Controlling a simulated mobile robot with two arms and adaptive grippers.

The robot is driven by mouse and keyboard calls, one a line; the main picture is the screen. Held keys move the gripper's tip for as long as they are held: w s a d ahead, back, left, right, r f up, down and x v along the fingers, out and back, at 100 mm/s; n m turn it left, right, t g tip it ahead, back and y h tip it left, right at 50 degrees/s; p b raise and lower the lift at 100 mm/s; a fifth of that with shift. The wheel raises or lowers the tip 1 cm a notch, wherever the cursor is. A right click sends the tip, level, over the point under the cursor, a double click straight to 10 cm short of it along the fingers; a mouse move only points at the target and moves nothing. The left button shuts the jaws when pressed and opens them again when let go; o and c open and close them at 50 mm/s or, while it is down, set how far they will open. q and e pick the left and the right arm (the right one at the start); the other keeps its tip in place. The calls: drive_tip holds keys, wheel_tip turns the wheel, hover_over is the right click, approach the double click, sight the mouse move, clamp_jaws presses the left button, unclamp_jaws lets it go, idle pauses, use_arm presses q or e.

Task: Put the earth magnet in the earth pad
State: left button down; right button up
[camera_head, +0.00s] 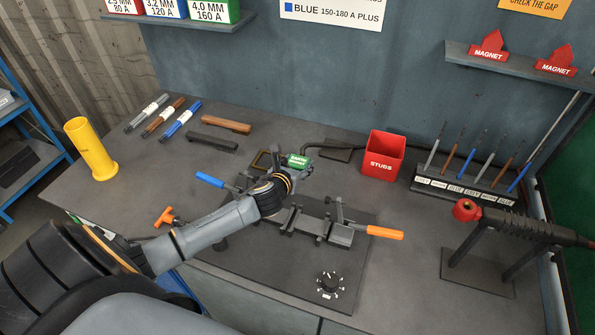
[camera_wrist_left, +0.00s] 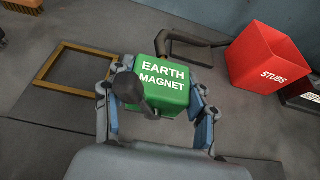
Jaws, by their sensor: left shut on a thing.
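A green block labelled "EARTH MAGNET" (camera_head: 299,160) is held by my left gripper (camera_head: 292,170) above the bench. In the left wrist view the earth magnet (camera_wrist_left: 165,75) sits between the two fingers (camera_wrist_left: 157,108), with a dark knob or cable end in front of it. A dark flat plate (camera_head: 336,149) lies right of the magnet. My right gripper is not in view.
A clamp fixture with orange (camera_head: 385,232) and blue handles is in front. A brush (camera_head: 226,125), rods and a yellow tube (camera_head: 91,150) are at left.

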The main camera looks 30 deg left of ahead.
use_arm(q)
drive_tip(key=shift+w+a+f, duration=0.2)
drive_tip(key=shift+w, duration=0.1)
drive_tip(key=shift+w+f, duration=0.1)
drive_tip(key=shift+f, duration=1.55)
drive_tip(key=shift+f, duration=0.15)
drive_tip(key=shift+c, duration=2.2)
unclamp_jaws()
